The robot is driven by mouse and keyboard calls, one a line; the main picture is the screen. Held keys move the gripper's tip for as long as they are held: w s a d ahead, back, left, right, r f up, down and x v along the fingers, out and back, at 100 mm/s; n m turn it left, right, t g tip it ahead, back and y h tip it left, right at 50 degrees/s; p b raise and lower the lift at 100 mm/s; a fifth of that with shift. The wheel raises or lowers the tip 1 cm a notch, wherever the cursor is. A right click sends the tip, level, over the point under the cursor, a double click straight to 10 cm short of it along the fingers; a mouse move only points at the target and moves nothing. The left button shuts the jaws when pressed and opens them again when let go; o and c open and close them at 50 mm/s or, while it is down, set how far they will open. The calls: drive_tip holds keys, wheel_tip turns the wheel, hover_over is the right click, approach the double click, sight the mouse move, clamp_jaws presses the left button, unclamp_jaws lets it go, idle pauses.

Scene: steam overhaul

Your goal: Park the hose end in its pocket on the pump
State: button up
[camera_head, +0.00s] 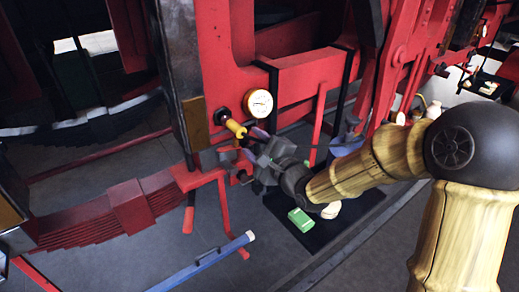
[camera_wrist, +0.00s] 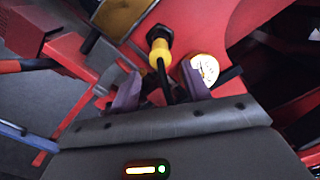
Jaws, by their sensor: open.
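The yellow hose end (camera_head: 235,128) sits at a black fitting (camera_head: 223,115) on the red frame, just left of a round white gauge (camera_head: 259,103). In the wrist view the yellow hose end (camera_wrist: 160,54) has a dark stem or hose running from it down between my fingers. My gripper (camera_head: 244,144) is open, its two purple fingers on either side of that dark part; I cannot tell whether they touch it. A blue object (camera_head: 347,144), possibly the pump, stands partly hidden behind my arm. I cannot make out its pocket.
A dark mat (camera_head: 345,220) on the floor holds a green box (camera_head: 300,219) and a pale item (camera_head: 331,210). A blue bar (camera_head: 205,264) and a red leaf spring (camera_head: 120,212) are at the lower left. Red frame members surround my gripper. Grey floor is open at lower centre.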

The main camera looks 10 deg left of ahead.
sight(242, 134)
drive_tip(key=shift+x, duration=3.3)
drive_tip(key=shift+c, duration=0.2)
drive_tip(key=c, duration=0.9)
clamp_jaws()
drive_tip(key=shift+d, duration=0.15)
drive_tip(key=shift+v, duration=2.6)
drive_tip(key=shift+s, duration=0.1)
